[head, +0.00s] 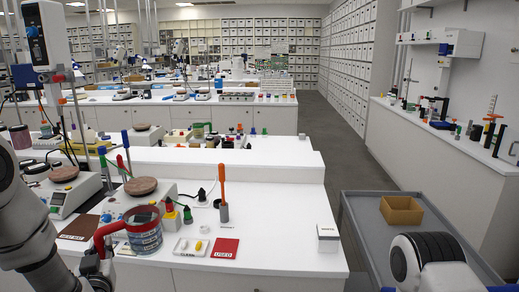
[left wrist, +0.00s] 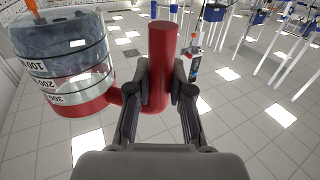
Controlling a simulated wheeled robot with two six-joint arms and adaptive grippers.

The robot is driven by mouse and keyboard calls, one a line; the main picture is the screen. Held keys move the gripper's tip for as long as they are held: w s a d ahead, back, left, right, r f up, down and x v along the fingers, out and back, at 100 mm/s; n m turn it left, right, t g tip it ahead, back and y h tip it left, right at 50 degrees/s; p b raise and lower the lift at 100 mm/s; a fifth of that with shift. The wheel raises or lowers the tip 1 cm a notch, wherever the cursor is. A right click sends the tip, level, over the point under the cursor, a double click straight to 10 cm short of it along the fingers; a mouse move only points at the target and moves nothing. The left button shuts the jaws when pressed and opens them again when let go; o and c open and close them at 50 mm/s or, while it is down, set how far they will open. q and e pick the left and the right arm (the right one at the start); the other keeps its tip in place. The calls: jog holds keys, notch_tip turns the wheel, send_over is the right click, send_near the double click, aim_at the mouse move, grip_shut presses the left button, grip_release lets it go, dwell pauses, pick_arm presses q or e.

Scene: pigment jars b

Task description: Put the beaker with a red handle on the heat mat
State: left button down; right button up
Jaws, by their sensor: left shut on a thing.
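The beaker (head: 143,232) is clear with graduation marks, a red band and a red handle (head: 108,233). It stands upright near the front left edge of the white bench. My left gripper (head: 97,266) is shut on the handle, with the beaker to its right. In the left wrist view the red handle (left wrist: 161,68) is between the fingers (left wrist: 160,92), and the beaker (left wrist: 68,60) fills the left side. I cannot tell whether its base touches the bench. A dark brown mat (head: 76,228) with lettering, likely the heat mat, lies left of the beaker. My right gripper is out of view.
A red mat marked USED (head: 226,246) and a white tray (head: 190,246) lie right of the beaker. Hotplates (head: 135,199), a green-capped bottle (head: 188,217) and an orange-handled tool (head: 223,190) stand behind. A grey cart (head: 365,215) is at right.

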pick_arm(q)
jog(key=d+f+m+t+h, duration=0.1)
jog(key=d+f+m+h, duration=0.15)
jog(key=d+f, duration=0.55)
jog(key=d+f+m+h, duration=0.1)
jog(key=d+f+h, duration=0.3)
jog(key=f, duration=0.7)
jog(key=s+d+r, duration=0.3)
jog(key=d+r, duration=0.1)
jog(key=shift+s+d+m, duration=0.15)
jog(key=shift+d+m, duration=0.15)
jog(key=shift+m, duration=0.15)
jog(key=shift+f, duration=0.2)
